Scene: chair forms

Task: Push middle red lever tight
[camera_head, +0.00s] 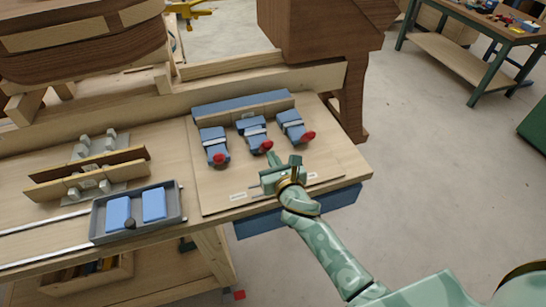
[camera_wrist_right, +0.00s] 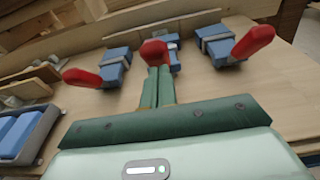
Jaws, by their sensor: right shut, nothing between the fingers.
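Three blue clamps with red levers are fixed in a row on a wooden board (camera_head: 222,185). The middle red lever (camera_head: 266,146) is on the middle clamp (camera_head: 252,131); it also shows in the right wrist view (camera_wrist_right: 153,50). The left red lever (camera_head: 219,159) and right red lever (camera_head: 309,135) stand to either side. My right gripper (camera_head: 272,156) is shut and empty, its fingertips just in front of the middle lever. In the right wrist view its fingers (camera_wrist_right: 158,72) reach to the middle lever's lower end; I cannot tell whether they touch. My left gripper is not in view.
A grey tray with blue blocks (camera_head: 97,222) sits left of the board. Wooden strips on a fixture (camera_head: 60,184) lie behind it. A large brown wooden form (camera_head: 310,35) rises behind the bench. The board's front left part is clear.

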